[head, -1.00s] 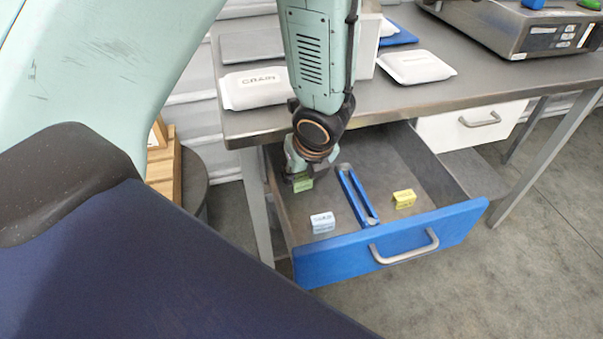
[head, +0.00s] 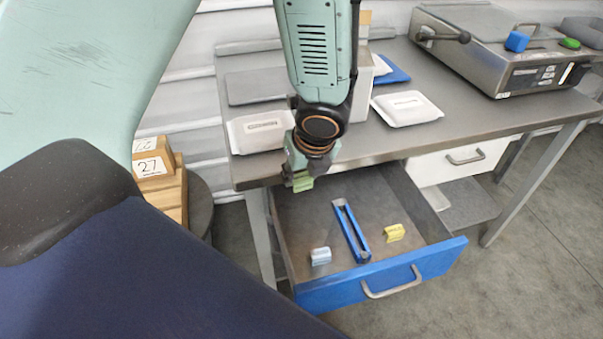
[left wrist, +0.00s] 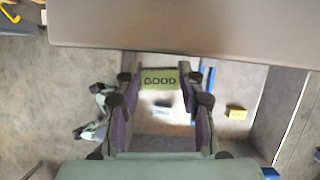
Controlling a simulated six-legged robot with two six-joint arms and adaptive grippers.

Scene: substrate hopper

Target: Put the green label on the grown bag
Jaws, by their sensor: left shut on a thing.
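My left gripper (head: 300,178) is shut on the green label (head: 303,184) and holds it above the back left of the open drawer, close to the table's front edge. In the left wrist view the green label (left wrist: 160,79) sits between the fingers and reads "GOOD". Two white bags lie on the table: a left bag (head: 262,131) just behind my gripper, and a right bag (head: 407,108). Their print is too small to read, so I cannot tell which is the grown one. My right gripper is not in view.
The open blue-fronted drawer (head: 345,292) holds a white-blue label (head: 320,256), a yellow label (head: 394,232) and a blue tool (head: 350,232). A steel machine (head: 500,50) stands at the table's right. Wooden blocks (head: 152,160) are at the left. The tabletop's front (head: 350,148) is clear.

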